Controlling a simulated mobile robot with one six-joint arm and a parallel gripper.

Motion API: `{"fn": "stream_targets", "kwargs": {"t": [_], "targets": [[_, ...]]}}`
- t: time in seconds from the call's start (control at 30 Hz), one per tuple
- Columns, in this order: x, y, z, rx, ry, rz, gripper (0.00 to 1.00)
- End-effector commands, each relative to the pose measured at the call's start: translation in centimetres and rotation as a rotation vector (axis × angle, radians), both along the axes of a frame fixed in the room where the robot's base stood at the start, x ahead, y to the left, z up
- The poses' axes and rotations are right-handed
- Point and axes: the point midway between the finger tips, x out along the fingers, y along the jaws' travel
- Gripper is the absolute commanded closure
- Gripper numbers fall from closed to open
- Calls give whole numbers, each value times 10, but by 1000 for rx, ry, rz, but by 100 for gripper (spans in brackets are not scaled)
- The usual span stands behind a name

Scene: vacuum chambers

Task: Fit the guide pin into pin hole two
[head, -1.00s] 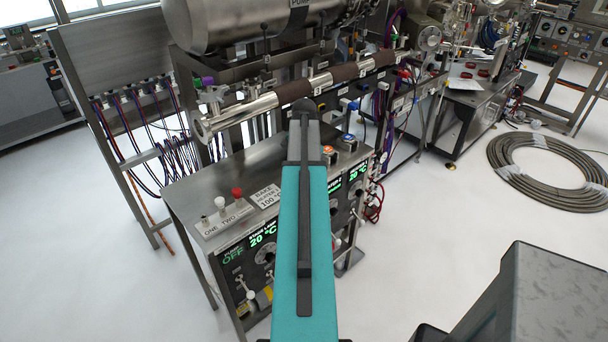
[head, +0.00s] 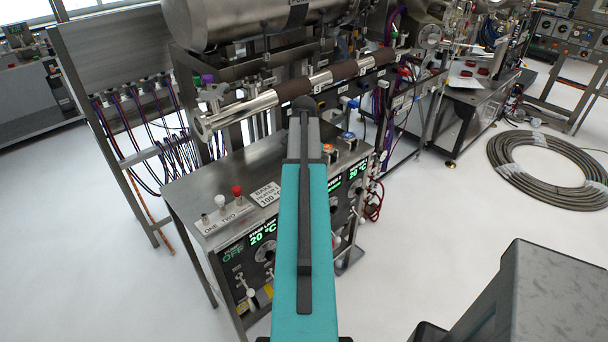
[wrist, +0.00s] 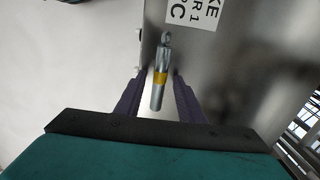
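In the wrist view the guide pin (wrist: 158,88) is a silver rod with a yellow band and a small ring at its far end. It lies between the two dark fingers of my gripper (wrist: 159,74), with a gap visible on each side. The gripper looks open around the pin, over or near the steel bench top. I cannot make out the holes. My arm hides the pin and gripper in the head view.
The steel bench top (head: 195,182) carries a "BAKE 100 °C" label card (head: 266,193) and orange and blue buttons. A long metal tube (head: 240,110) runs above its back edge. Cables hang from the rack at left. A hose coil (head: 510,172) lies on the floor at right.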

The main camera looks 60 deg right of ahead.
Motion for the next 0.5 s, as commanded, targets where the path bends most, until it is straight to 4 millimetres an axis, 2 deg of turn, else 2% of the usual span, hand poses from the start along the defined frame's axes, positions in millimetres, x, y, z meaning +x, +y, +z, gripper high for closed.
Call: {"fn": "stream_targets", "kwargs": {"t": [0.17,0.5], "targets": [[1,-1,11,-2,-2,0,65],[1,-1,47,-3,-1,0,65]]}}
